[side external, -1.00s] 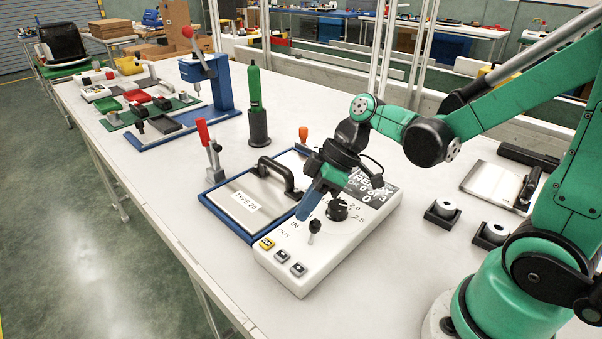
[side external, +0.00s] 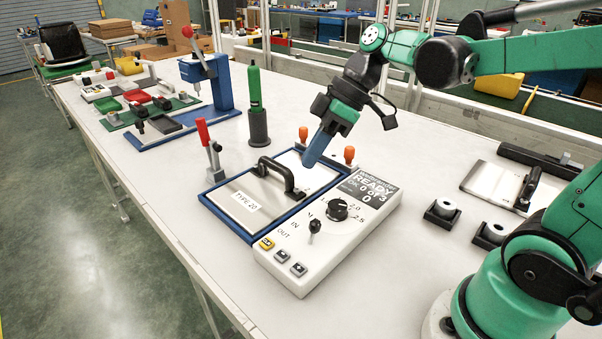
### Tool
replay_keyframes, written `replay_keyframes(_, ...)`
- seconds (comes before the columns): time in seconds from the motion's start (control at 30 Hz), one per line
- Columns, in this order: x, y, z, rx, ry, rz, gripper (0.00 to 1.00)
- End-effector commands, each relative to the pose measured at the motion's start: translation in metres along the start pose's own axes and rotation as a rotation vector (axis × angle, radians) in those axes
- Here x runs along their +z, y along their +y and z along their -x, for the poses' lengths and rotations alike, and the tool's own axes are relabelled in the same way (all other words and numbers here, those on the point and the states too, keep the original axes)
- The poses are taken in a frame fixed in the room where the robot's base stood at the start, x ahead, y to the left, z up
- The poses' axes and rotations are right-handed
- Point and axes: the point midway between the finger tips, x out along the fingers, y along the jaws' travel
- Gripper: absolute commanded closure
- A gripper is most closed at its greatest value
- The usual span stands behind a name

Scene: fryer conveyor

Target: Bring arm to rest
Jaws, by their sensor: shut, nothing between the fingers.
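My gripper (side external: 312,160) is shut and empty, with its blue fingers pointing down and slightly left. It is in the air above the far right part of the blue-framed fixture (side external: 212,206), apart from what lies below. My arm is raised, bent over from the green base at the right. The white control box (side external: 290,255) stands in front of the fixture, with a black dial (side external: 337,209), a small toggle knob (side external: 314,227) and a screen (side external: 372,186) reading READY. The fixture holds a grey plate with a black handle (side external: 277,176), labelled TYPE 20.
A red-handled clamp (side external: 209,145) and a green bottle-like tool (side external: 255,105) in a dark holder stand left of my gripper. Two orange knobs rise behind the fixture. Bare table lies between box and rolls.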

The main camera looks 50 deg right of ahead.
Motion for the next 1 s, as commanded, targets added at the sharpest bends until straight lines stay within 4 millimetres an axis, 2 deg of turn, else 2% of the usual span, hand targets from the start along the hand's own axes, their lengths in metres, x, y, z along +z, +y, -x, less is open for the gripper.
replay_keyframes(0.2, 0.001, 0.000, 0.010, 0.000, 0.000, -0.001, 1.00)
replay_keyframes(0.57, 0.003, -0.003, 0.007, 0.028, -0.014, -0.034, 1.00)
replay_keyframes(0.77, 0.026, -0.012, -0.007, 0.287, -0.035, -0.302, 1.00)
replay_keyframes(0.9, 0.039, -0.013, -0.013, 0.474, 0.052, -0.470, 1.00)
replay_keyframes(1.0, 0.043, -0.012, -0.014, 0.548, 0.122, -0.537, 1.00)
